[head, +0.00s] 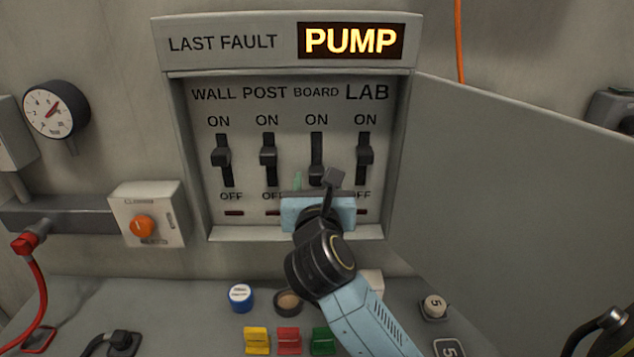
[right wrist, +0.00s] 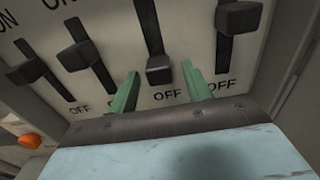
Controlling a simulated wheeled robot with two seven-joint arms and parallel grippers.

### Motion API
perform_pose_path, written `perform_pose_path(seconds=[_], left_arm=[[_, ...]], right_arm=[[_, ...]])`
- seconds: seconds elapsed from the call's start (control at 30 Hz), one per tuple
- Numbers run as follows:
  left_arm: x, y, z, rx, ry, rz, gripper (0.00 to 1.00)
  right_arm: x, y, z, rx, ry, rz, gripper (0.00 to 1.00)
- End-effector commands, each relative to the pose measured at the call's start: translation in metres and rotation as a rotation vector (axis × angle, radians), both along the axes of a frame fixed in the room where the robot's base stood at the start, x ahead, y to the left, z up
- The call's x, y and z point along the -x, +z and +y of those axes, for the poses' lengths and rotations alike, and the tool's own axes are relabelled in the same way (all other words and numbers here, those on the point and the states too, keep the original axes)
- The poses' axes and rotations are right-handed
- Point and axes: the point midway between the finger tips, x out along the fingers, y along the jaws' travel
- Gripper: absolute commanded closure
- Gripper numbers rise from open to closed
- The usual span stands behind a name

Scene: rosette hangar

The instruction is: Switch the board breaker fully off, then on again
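The board breaker is the third switch under the BOARD label, with a dark lever (head: 316,174) low in its slot. In the right wrist view its lever (right wrist: 160,70) is at the lower end of the slot, just above OFF. My right gripper (head: 314,187) is in front of the panel below this lever. In the right wrist view its two green fingers (right wrist: 160,88) are apart, one on each side of the lever; I cannot tell whether they touch it. My gripper hides the board OFF label in the head view. My left gripper is not in view.
The wall (head: 222,157), post (head: 268,155) and lab (head: 365,155) levers stand near mid-slot on either side. The open cabinet door (head: 500,185) fills the right. An orange knob (head: 142,226) is at left. A desk with colored switches (head: 288,341) lies below.

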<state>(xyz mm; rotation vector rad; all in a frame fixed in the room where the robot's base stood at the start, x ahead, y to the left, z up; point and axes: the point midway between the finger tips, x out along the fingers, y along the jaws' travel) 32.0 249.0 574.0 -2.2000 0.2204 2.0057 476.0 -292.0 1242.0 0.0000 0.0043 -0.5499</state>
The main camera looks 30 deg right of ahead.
Motion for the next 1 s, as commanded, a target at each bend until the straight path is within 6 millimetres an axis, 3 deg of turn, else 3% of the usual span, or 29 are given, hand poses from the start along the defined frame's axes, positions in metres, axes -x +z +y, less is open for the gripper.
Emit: perform_pose_path(seconds=[0.27, 0.73, 0.8, 1.0], left_arm=[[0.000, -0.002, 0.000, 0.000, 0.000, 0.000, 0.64], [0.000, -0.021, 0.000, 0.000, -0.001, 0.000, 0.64], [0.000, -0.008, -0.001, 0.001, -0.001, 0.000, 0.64], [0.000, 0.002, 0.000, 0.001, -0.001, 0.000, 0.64]], right_arm=[[0.007, 0.001, 0.004, 0.000, 0.001, -0.004, 0.51], [0.094, -0.002, 0.057, -0.006, 0.001, 0.001, 0.51], [0.100, 0.002, 0.061, 0.000, -0.001, 0.006, 0.51], [0.112, 0.002, 0.068, 0.000, -0.001, 0.001, 0.51]])
